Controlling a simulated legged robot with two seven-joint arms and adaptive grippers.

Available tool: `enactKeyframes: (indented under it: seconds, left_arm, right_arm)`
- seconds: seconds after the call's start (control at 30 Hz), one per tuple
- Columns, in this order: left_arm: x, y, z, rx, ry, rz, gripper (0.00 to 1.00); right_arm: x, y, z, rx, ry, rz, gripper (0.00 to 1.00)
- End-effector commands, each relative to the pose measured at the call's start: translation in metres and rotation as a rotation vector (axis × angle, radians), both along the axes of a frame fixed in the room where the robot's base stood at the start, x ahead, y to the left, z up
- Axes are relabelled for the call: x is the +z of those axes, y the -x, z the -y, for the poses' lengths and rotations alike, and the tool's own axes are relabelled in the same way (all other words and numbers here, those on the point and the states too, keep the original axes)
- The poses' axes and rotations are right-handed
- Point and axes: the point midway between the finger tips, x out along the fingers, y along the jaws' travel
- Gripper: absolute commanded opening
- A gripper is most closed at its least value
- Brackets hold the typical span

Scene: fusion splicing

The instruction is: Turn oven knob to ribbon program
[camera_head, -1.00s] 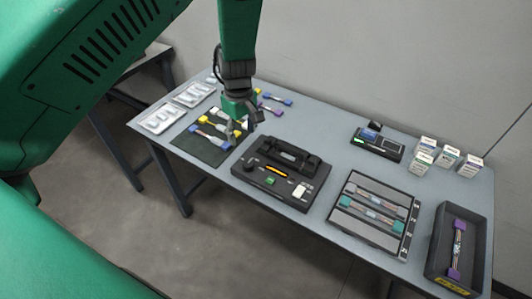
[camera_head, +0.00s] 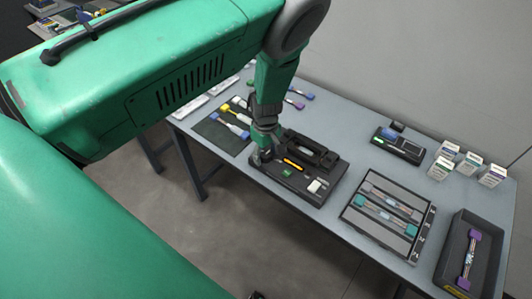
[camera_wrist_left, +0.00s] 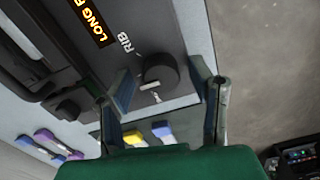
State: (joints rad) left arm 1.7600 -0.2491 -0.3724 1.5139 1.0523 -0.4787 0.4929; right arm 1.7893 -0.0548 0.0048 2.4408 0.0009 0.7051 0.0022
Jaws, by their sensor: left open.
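The oven is a black box (camera_head: 297,188) on the table, with an orange display strip, a green patch and a pale patch on top. In the left wrist view its round dark knob (camera_wrist_left: 159,73) has a white pointer mark, and the label RIB (camera_wrist_left: 127,43) is printed close by. The display (camera_wrist_left: 93,20) reads LONG and is cut off. My left gripper (camera_head: 262,157) is at the oven's left end and hides the knob in the head view. In the wrist view its fingers (camera_wrist_left: 160,76) are open, one on each side of the knob; contact cannot be told.
A dark mat (camera_head: 213,137) with coloured-ended pieces lies left of the oven. A holder tray (camera_head: 357,222), a deep dark bin (camera_head: 449,262), a small black device (camera_head: 398,144) and several small boxes (camera_head: 440,168) stand to the right. Bare table lies between.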

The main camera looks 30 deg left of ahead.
Motion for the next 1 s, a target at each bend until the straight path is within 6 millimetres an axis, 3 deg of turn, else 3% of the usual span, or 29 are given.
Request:
enactKeyframes:
  seconds: [0.23, 0.27, 0.37, 0.4, 0.77, 1.0]
  left_arm:
    - [-0.0013, 0.0002, -0.0006, 0.0, 0.0, 0.0, 0.49]
    - [-0.0012, 0.0002, -0.0006, 0.0, 0.0, 0.0, 0.42]
    - [-0.0012, -0.0001, -0.0006, 0.0, 0.0, 0.0, 0.07]
    - [-0.0011, -0.0002, -0.0007, 0.0, 0.0, 0.0, 0.0]
    - [-0.0006, -0.002, -0.0018, -0.034, -0.002, 0.004, 0.0]
    - [-0.0009, -0.0027, -0.0025, -0.166, -0.003, 0.005, 0.0]
  right_arm:
    - [0.0001, 0.0, 0.0002, 0.0, 0.0, 0.0, 0.0]
    - [0.0001, 0.0, 0.0001, 0.0, 0.0, 0.0, 0.0]
    - [0.0001, 0.0, 0.0001, 0.0, 0.0, 0.0, 0.0]
    - [0.0001, 0.0, 0.0001, 0.0, 0.0, 0.0, 0.0]
    - [-0.0013, 0.0, 0.0001, 0.0, 0.0, 0.0, 0.0]
    - [-0.0053, 0.0, 0.0002, 0.0, 0.0, 0.0, 0.0]
